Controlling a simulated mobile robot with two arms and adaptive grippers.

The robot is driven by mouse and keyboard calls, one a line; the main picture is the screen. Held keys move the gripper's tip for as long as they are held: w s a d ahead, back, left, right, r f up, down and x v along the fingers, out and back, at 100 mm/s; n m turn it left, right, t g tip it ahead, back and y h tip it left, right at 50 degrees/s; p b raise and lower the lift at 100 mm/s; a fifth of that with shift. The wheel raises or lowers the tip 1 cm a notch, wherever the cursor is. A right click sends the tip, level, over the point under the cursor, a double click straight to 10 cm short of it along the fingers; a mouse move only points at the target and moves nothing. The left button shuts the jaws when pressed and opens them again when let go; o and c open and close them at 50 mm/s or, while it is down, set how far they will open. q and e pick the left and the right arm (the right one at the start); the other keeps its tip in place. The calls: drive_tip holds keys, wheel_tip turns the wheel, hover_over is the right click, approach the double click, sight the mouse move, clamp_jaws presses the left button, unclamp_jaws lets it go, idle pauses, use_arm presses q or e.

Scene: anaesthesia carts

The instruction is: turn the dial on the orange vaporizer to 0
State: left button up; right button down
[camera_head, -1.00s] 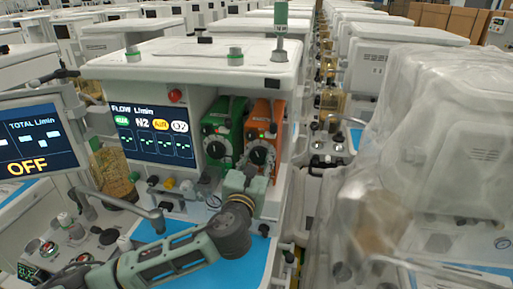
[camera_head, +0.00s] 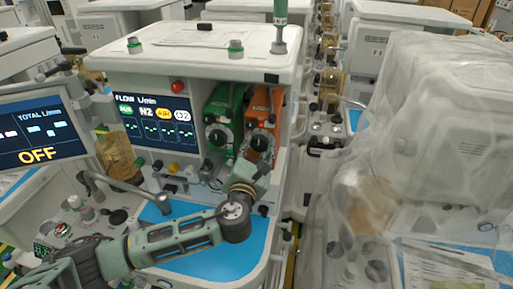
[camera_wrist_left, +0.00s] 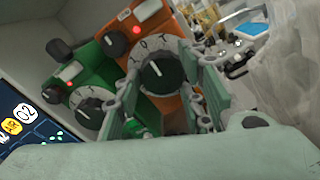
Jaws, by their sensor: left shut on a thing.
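The orange vaporizer (camera_head: 266,115) stands on the machine's front, right of a green vaporizer (camera_head: 222,112). Its black dial (camera_head: 261,143) sits on a pale numbered ring low on its face. In the left wrist view the dial (camera_wrist_left: 162,73) lies between the two fingers of my left gripper (camera_wrist_left: 165,88), and the orange body (camera_wrist_left: 152,22) rises behind. My left gripper (camera_head: 250,166) comes from below, tilted, shut on the dial. A white mark shows on the dial, but I cannot read its setting. My right gripper is not in view.
The green vaporizer's dial (camera_wrist_left: 88,114) is close beside my left finger. A flow screen (camera_head: 153,120) is to the left, and a blue work surface (camera_head: 225,262) lies below my arm. A plastic-covered machine (camera_head: 425,130) stands at the right.

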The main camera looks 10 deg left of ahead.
use_arm(q)
drive_tip(key=shift+w+r, duration=0.1)
drive_tip(key=shift+r, duration=0.15)
drive_tip(key=o, duration=0.9)
drive_tip(key=shift+o, duration=1)
drive_tip(key=shift+f, duration=0.1)
drive_tip(key=s, duration=1.2)
drive_tip(key=shift+s+d+f, duration=0.1)
drive_tip(key=shift+f, duration=0.05)
